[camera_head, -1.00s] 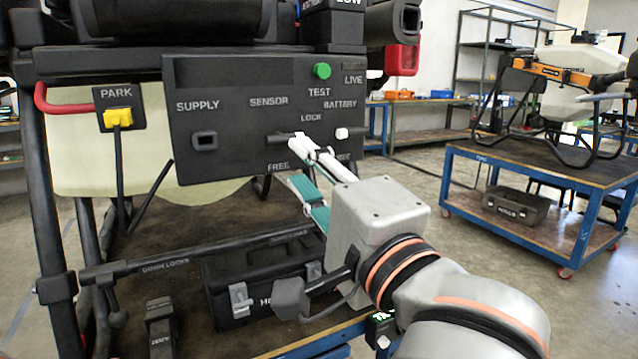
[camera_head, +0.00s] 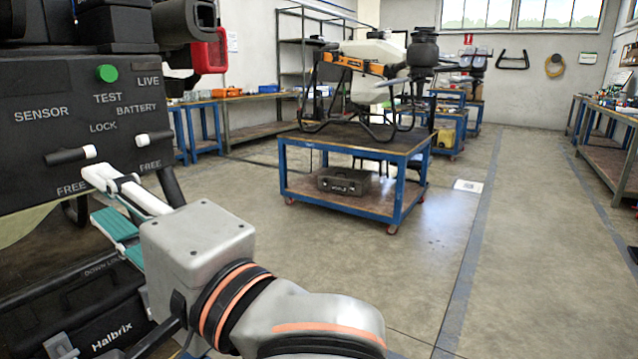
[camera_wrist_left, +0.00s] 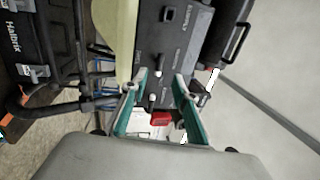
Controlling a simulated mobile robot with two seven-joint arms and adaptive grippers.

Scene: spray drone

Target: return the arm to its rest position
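My left gripper (camera_head: 97,192) is in front of the dark control panel (camera_head: 25,150), at the left of the head view. Its white and teal fingers are apart with nothing held. In the left wrist view the gripper (camera_wrist_left: 160,82) shows a gap between its fingers, with the panel (camera_wrist_left: 168,45) beyond. The left lever (camera_head: 70,155) sits just above the fingertips in the head view, and the right lever (camera_head: 155,138) is to their right. Both have white tips and point sideways, with FREE printed below. Whether a finger touches a lever I cannot tell. My right gripper is out of view.
A blue-framed cart (camera_head: 350,160) carries another drone (camera_head: 375,70), with a dark case (camera_head: 343,182) on its lower shelf. A black Halbrix case (camera_head: 110,325) lies below the panel. Open floor (camera_head: 480,270) lies to the right.

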